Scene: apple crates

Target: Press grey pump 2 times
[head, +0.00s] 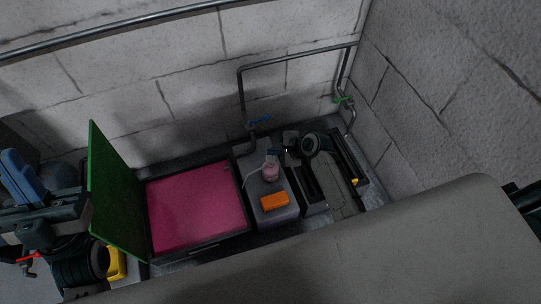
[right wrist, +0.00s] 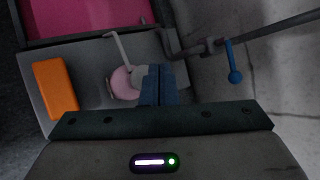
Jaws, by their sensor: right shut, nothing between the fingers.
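The pump is a pink bottle (head: 270,174) with a pale grey head and a thin bent spout; it stands on a grey block. In the right wrist view the bottle (right wrist: 122,86) is left of my fingers, and the pump's grey spout (right wrist: 118,48) points up and left. My right gripper (head: 273,153) is shut and empty. Its blue fingertips (right wrist: 160,72) overlap the right side of the pump head in the wrist view; I cannot tell whether they touch. My left gripper (head: 22,172) is at the far left, away from the pump; its jaw state is unclear.
An orange block (head: 274,201) lies in front of the bottle on the grey block (head: 283,215). A pink-filled tray (head: 197,253) with a raised green panel (head: 115,190) is to the left. Wall pipes with a blue valve handle (head: 260,119) and a green one (head: 343,99) run behind.

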